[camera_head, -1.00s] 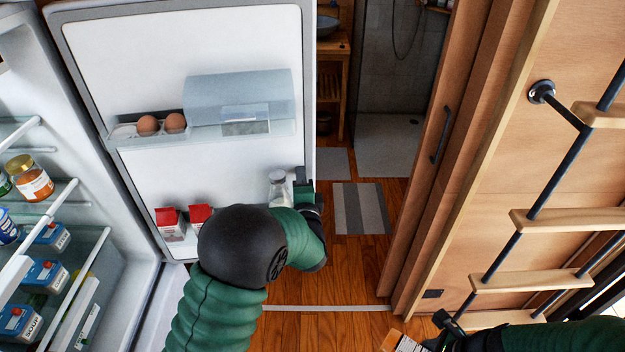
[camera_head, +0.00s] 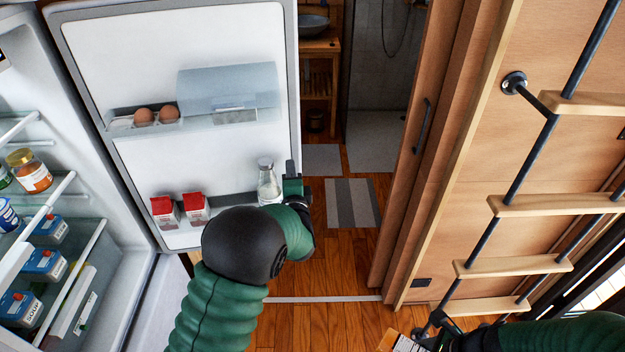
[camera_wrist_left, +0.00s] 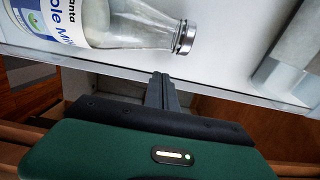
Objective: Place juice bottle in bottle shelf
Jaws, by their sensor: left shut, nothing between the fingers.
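An orange-and-white labelled package (camera_head: 402,343), which I take as the juice bottle, shows only its top at the bottom edge of the head view. My right gripper (camera_head: 438,326) is at its right side and appears shut on it; the contact is mostly hidden. The fridge door's lower bottle shelf (camera_head: 236,202) holds a milk bottle (camera_head: 267,182) and two red-topped cartons (camera_head: 180,208). My left gripper (camera_head: 292,180) is shut and empty at the door's free edge, just right of the milk bottle. The left wrist view shows its closed fingertips (camera_wrist_left: 163,88) near the bottle's cap.
The fridge door (camera_head: 190,50) stands open, with eggs (camera_head: 155,115) on its upper shelf. Jars and cartons fill the fridge shelves at left. A wooden ladder (camera_head: 550,205) stands at right. Wooden floor (camera_head: 325,275) lies clear between door and ladder.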

